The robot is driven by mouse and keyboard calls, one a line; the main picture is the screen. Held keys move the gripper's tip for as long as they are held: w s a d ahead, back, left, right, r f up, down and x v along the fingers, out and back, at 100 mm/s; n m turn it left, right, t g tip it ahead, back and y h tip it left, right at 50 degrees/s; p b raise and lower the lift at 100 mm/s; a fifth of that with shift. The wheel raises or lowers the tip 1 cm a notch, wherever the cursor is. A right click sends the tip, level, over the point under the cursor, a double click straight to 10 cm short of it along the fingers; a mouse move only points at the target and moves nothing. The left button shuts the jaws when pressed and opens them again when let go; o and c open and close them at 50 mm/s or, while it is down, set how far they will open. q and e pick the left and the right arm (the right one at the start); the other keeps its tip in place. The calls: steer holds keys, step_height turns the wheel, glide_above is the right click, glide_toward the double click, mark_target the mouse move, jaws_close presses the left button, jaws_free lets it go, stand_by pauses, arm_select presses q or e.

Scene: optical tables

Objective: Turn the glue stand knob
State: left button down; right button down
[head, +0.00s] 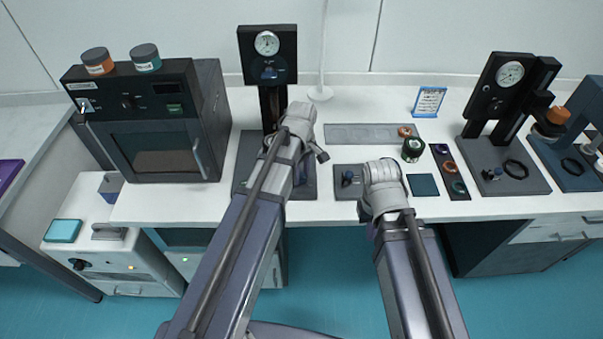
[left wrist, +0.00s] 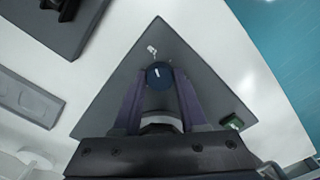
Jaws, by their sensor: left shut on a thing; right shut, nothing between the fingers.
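The glue stand (head: 268,45) is a dark upright with a round white dial, at the back left of the table. Its dark grey base also shows in the left wrist view (left wrist: 125,85). My left arm reaches over the base and covers much of it in the head view. In the left wrist view, my left gripper (left wrist: 159,80) has its purple fingers on either side of a dark blue round knob (left wrist: 159,72) with a white mark, shut on it. My right gripper (head: 376,226) is shut and empty, largely hidden by its own wrist, near the table's front edge.
A dark oven (head: 150,125) stands to the left of the stand. A small plate with a knob (head: 349,179), a long grey tray (head: 350,133) and a dark green jar (head: 412,149) lie to the right. A second dial stand (head: 505,75) stands further right.

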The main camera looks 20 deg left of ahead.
arm_select(q)
steer(key=m, duration=1.1)
steer(key=shift+m, duration=0.4)
steer(key=m, duration=0.5)
steer(key=shift+m, duration=0.3)
steer(key=m, duration=0.5)
steer(key=shift+m, duration=0.6)
steer(key=shift+c, duration=2.2)
jaws_free()
steer(key=shift+r, duration=0.1)
